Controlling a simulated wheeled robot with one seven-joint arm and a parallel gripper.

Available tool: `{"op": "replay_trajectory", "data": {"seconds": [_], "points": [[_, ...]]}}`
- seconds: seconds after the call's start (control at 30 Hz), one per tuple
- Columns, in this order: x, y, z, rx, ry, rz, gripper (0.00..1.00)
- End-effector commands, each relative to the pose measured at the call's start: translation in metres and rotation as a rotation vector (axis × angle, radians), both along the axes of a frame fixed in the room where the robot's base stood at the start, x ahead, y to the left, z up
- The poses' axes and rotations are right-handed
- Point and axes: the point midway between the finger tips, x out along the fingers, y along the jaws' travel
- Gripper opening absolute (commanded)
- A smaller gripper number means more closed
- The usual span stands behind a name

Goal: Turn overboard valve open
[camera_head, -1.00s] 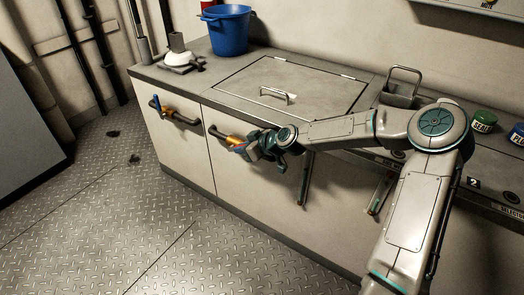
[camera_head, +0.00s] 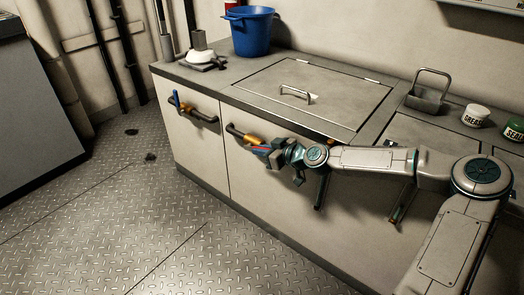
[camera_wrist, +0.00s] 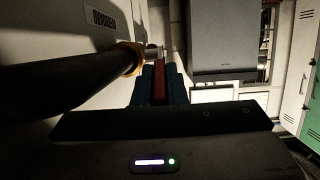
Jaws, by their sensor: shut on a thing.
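The overboard valve has a yellow-orange body (camera_head: 252,140) on a short dark pipe (camera_head: 236,131) fixed to the cabinet front. In the wrist view the dark pipe (camera_wrist: 70,75) crosses from the left to the yellow body (camera_wrist: 132,58). A partly visible label (camera_wrist: 101,18) above it reads upside down like "OVERBOARD". A red lever (camera_wrist: 160,84) lies between the blue fingers of my gripper (camera_wrist: 160,72). In the head view my gripper (camera_head: 265,150) is shut on this lever, just right of the valve body. The lever's exact angle to the pipe is hard to tell.
A similar pipe with a blue-handled valve (camera_head: 177,99) is to the left. Hanging bars (camera_head: 322,190) stand out from the cabinet right of my gripper. A blue bucket (camera_head: 250,31) stands on the counter (camera_head: 225,75).

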Motion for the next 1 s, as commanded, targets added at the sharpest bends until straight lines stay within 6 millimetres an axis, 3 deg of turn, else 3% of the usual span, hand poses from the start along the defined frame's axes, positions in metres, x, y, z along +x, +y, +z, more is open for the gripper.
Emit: {"op": "replay_trajectory", "data": {"seconds": [0.03,0.07,0.1,0.13,0.57,1.0], "points": [[-0.001,0.002,-0.001,0.0,0.002,0.004,0.0],[-0.001,0.002,-0.001,0.0,0.002,0.004,0.2],[-0.001,0.002,-0.001,0.0,0.002,0.004,0.31],[-0.001,0.002,-0.001,0.0,0.002,0.004,0.34],[0.002,-0.004,0.003,-0.012,0.007,-0.008,0.34],[0.003,0.006,0.021,-0.183,0.128,-0.001,0.34]]}}
